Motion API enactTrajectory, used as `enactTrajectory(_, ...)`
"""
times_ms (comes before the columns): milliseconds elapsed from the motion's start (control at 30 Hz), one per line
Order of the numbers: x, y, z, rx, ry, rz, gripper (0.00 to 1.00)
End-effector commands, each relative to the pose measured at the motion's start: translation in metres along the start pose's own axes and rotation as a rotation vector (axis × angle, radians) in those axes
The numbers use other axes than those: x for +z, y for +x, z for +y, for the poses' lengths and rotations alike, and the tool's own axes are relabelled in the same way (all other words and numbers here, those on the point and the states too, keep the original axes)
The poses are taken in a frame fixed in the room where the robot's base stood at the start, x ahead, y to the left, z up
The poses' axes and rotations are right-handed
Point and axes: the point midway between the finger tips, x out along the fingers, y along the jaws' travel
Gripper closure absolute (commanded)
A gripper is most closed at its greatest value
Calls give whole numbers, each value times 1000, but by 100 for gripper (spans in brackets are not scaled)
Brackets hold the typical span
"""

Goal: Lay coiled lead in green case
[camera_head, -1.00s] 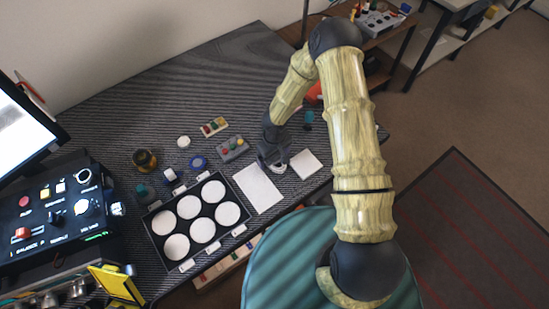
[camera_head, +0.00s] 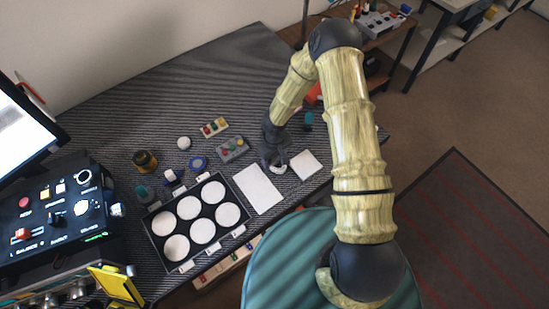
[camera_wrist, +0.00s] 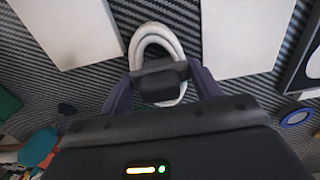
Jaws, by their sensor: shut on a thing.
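The coiled lead (camera_wrist: 153,42) is a thick white oval loop in the wrist view. My gripper (camera_wrist: 160,82) is shut on the near end of the loop, and the rest sticks out beyond the fingertips. In the head view the lead (camera_head: 278,169) is a small pale patch under my gripper (camera_head: 273,163), low over the dark striped table between two white sheets. I cannot tell whether it touches the table. A dark green thing (camera_wrist: 7,104) shows at the left edge of the wrist view; I cannot tell whether it is the green case.
A larger white sheet (camera_head: 258,188) and a smaller one (camera_head: 306,165) flank the gripper. A black tray with white round pads (camera_head: 150,222) lies to the left. A blue ring (camera_head: 198,163) and small button boxes (camera_head: 232,149) lie behind. A teal item (camera_head: 308,119) stands near the arm.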

Motion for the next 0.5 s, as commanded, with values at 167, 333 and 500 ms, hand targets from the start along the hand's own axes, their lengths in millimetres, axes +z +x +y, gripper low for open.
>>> enactTrajectory(167, -1, -11, 1, 1, 1, 2, 67)
enactTrajectory(333, -1, -37, 1, 1, 3, 5, 67)
enactTrajectory(500, -1, -70, 1, 2, 3, 4, 67)
